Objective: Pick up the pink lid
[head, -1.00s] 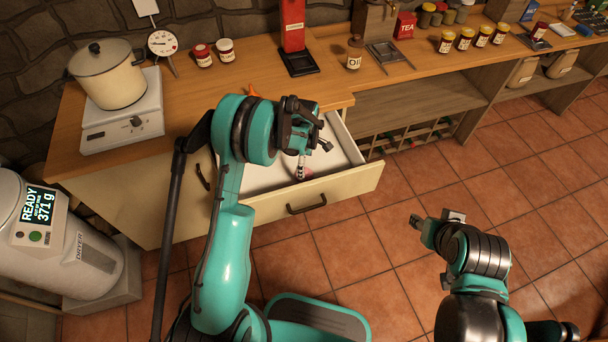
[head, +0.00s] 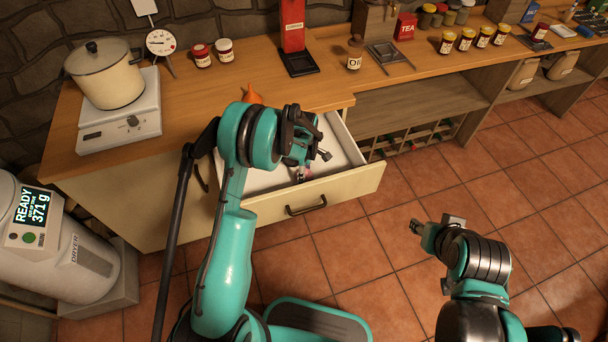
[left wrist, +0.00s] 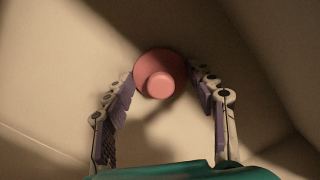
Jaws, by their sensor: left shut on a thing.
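The pink lid (left wrist: 158,77) is round with a raised knob, and in the left wrist view it sits between the fingertips of my left gripper (left wrist: 164,76). The gripper is shut on it, with a finger at each side of its rim. In the head view my left gripper (head: 303,172) is inside the open drawer (head: 345,186), and only a trace of pink shows beside its fingers; the rest of the lid is hidden. I cannot tell whether the lid is clear of the drawer floor. My right gripper (head: 417,228) hangs over the floor, away from the drawer; its finger opening is unclear.
The drawer's walls and handled front surround my left gripper. On the counter stand a pot (head: 105,75) on a scale (head: 120,120), an orange object (head: 252,95), red-lidded jars (head: 223,50) and a red stand (head: 293,30). The tiled floor at right is open.

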